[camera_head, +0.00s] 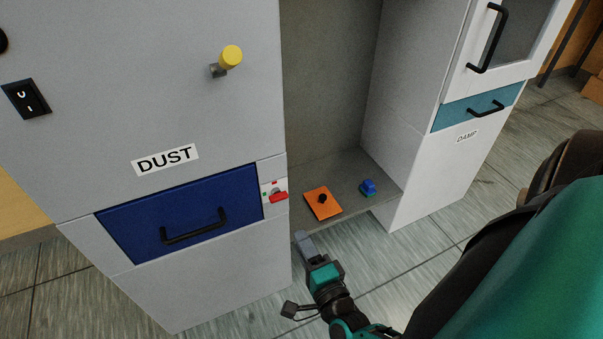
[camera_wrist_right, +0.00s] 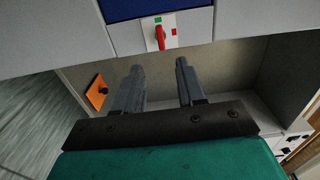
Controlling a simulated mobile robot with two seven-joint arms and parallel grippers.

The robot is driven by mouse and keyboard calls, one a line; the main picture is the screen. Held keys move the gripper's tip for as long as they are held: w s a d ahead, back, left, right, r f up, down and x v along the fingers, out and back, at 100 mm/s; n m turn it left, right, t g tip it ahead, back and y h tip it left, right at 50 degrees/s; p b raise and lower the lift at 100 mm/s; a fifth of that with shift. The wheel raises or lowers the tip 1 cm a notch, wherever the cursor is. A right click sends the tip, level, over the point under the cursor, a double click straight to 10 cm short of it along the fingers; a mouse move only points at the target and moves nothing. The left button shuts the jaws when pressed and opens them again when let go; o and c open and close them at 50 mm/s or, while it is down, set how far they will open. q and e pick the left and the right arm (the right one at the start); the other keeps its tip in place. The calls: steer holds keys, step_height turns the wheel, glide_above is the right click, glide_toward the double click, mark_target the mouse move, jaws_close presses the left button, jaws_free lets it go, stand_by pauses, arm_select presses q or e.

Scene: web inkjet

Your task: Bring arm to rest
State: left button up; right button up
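My right gripper (camera_head: 303,242) is in the lower middle of the head view, in front of the machine near the lower right corner of the DUST cabinet. In the right wrist view its two fingers (camera_wrist_right: 157,75) stand apart with nothing between them. A red rotary switch (camera_head: 278,196) on a white plate is on the cabinet face, above the gripper. It also shows in the wrist view (camera_wrist_right: 160,37), beyond the fingertips and apart from them. My left gripper is not in view.
Left of the switch is a blue drawer (camera_head: 185,212) with a black handle. An orange plate with a black knob (camera_head: 322,202) and a blue button (camera_head: 368,188) are on the recess shelf. A yellow knob (camera_head: 231,57) sticks out above. The DAMP cabinet (camera_head: 440,170) stands right.

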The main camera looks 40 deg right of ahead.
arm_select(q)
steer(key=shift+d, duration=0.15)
arm_select(e)
steer(key=shift+a, duration=0.1)
